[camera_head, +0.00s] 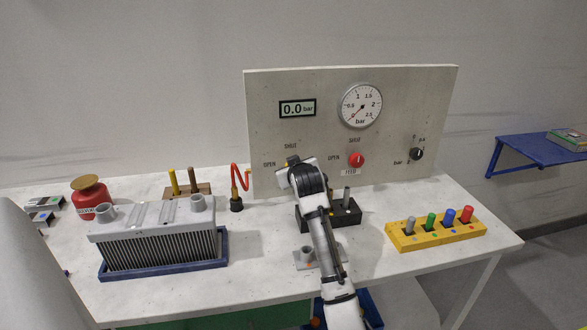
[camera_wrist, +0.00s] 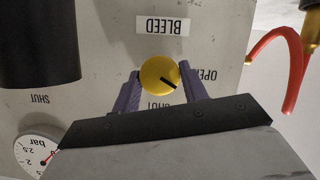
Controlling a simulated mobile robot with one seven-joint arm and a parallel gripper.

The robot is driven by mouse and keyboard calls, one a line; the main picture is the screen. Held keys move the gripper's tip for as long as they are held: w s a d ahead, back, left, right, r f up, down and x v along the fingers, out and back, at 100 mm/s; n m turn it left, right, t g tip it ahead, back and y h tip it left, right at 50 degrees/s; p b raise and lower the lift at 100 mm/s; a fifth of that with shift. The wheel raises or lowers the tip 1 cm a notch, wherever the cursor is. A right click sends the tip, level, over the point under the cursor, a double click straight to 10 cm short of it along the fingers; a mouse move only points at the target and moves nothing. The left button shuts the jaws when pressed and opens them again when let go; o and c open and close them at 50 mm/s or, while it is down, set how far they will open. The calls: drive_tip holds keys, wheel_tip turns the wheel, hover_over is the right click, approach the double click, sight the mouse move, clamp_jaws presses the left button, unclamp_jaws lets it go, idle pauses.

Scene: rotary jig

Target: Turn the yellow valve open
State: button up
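The yellow valve (camera_wrist: 160,77) is a round knob with a black pointer line on the grey panel. In the wrist view, which shows the panel upside down, the line points to the lower right, between the SHUT and OPEN labels. My gripper (camera_wrist: 161,79) has its two purple fingers on opposite sides of the knob, seemingly touching it. The SHUT label is partly hidden behind the gripper. In the head view my gripper (camera_head: 300,168) is at the lower left of the panel (camera_head: 400,95) and mostly hides the valve.
A red valve (camera_head: 356,160) and a black knob (camera_head: 416,154) sit to the right on the panel. A red hose (camera_head: 235,178) stands close on the left. A finned grey unit (camera_head: 155,235), a dark block (camera_head: 348,213) and a yellow peg rack (camera_head: 437,237) occupy the table.

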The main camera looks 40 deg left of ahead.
drive_tip(key=c, duration=0.5)
drive_tip(key=shift+s+a+f+n+t+h+b, duration=0.1)
drive_tip(key=shift+n+t+h+b, duration=0.25)
drive_tip(key=shift+n+t, duration=0.45)
drive_tip(key=shift+s+a+n+t+h+b, duration=0.1)
drive_tip(key=shift+n+t+h+b, duration=0.25)
drive_tip(key=shift+n, duration=0.75)
drive_tip(key=o, duration=1)
drive_tip(key=shift+d, duration=0.1)
drive_tip(key=b+v, duration=0.2)
drive_tip(key=v, duration=1.1)
drive_tip(key=shift+s+d+b, duration=0.2)
drive_tip(key=shift+s+b, duration=0.1)
drive_tip(key=shift+b, duration=0.1)
